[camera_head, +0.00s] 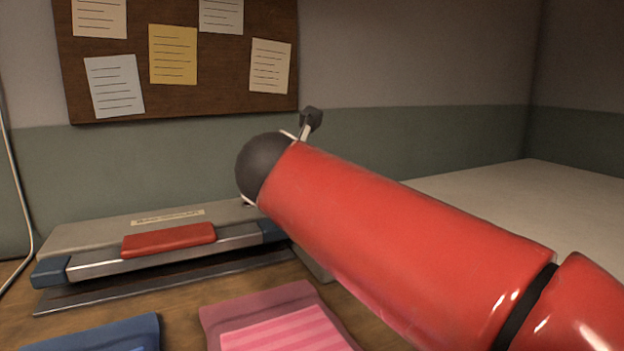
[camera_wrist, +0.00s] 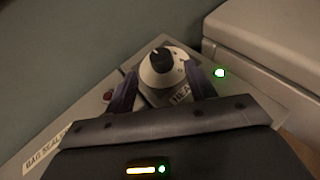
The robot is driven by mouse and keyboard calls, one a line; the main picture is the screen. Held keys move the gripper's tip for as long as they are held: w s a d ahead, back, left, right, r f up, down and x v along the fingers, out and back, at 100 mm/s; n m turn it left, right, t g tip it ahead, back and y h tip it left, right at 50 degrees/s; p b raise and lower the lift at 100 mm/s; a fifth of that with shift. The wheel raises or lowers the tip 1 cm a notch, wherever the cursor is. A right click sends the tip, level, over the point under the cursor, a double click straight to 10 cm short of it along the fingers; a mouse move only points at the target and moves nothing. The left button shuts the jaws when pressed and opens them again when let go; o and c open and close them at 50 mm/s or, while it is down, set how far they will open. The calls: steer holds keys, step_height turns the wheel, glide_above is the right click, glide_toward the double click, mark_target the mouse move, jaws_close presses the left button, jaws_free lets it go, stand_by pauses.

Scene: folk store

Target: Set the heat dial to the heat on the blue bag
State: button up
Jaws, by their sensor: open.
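The heat dial (camera_wrist: 161,72) is a pale round knob with a dark top, on the bag sealer's end panel in the wrist view. A partly covered label beginning "HEA" (camera_wrist: 182,95) is beside it. My gripper (camera_wrist: 163,77) is open, with one dark finger on each side of the dial; I cannot tell whether they touch it. The dial's setting is too small to read. The blue bag (camera_head: 108,336) lies at the bottom left of the head view, mostly cut off, with no heat marking visible. In that view my arm hides the dial and the fingers.
The bag sealer (camera_head: 80,238) with its red grip (camera_head: 168,240) stands on the wooden counter. A pink bag (camera_head: 262,302) lies in front. A green light (camera_wrist: 220,72) glows right of the dial. A pale box-like surface (camera_wrist: 262,52) and the wall are close by.

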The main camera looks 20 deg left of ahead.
steer(key=x, duration=0.7)
steer(key=shift+w+a, duration=0.1)
steer(key=shift+w, duration=0.2)
steer(key=shift+c, duration=0.2)
steer(key=c, duration=0.9)
steer(key=m+h+p, duration=0.2)
steer(key=p, duration=0.1)
steer(key=shift+a+r+t+h, duration=0.15)
steer(key=shift+r+t+h, duration=0.15)
steer(key=shift+t+h, duration=0.1)
steer(key=shift+c, duration=0.2)
steer(key=m+h+p, duration=0.1)
steer(key=m+p, duration=0.1)
steer(key=p, duration=0.1)
steer(key=shift+h, duration=0.4)
steer(key=shift+d+f+m+h+p, duration=0.2)
steer(key=shift+f+m+h+p, duration=0.15)
steer(key=shift+m+h, duration=0.15)
